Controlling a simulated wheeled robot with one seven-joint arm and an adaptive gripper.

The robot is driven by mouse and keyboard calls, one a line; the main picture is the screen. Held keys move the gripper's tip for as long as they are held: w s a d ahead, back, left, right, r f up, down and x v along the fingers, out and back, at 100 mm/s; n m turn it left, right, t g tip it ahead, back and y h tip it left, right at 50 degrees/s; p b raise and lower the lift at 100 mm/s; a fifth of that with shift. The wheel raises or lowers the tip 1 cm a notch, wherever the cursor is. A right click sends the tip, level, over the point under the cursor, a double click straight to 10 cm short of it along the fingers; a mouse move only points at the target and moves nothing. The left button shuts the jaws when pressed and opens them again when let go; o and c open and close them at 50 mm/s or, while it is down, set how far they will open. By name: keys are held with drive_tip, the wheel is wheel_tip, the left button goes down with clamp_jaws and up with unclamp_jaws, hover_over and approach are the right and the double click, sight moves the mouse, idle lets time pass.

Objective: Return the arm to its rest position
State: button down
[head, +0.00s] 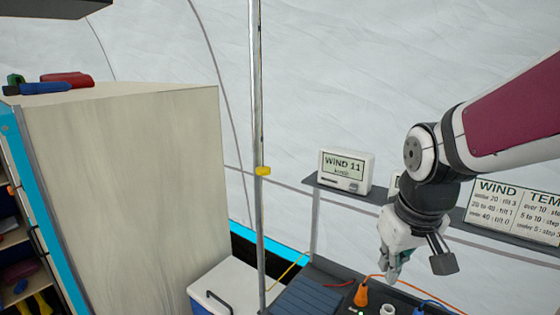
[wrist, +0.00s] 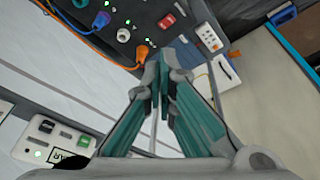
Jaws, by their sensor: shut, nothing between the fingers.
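My gripper (head: 393,272) hangs from my arm at the right of the head view, fingers pointing down over the dark panel with plugs and cables. In the wrist view my gripper (wrist: 161,85) has its teal-padded fingers closed together at the tips, with nothing between them. The fingers appear above the panel and apart from its plugs, though the exact gap is hard to tell. My arm reaches in from the right edge of the head view.
A panel (wrist: 125,12) carries an orange plug (head: 361,295), cables and a red switch (wrist: 167,21). A wind display (head: 345,170) stands on a shelf behind. A thin pole (head: 257,120), a white cooler box (head: 222,284) and a tall cabinet (head: 130,180) are to the left.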

drive_tip(key=s+r+m+t, duration=0.1)
drive_tip(key=s+r, duration=0.2)
drive_tip(key=s, duration=0.3)
drive_tip(key=s+r+m+t, duration=0.1)
drive_tip(key=s+r, duration=0.3)
drive_tip(key=s, duration=0.3)
drive_tip(key=shift+s+a, duration=0.15)
drive_tip(key=shift+s, duration=0.1)
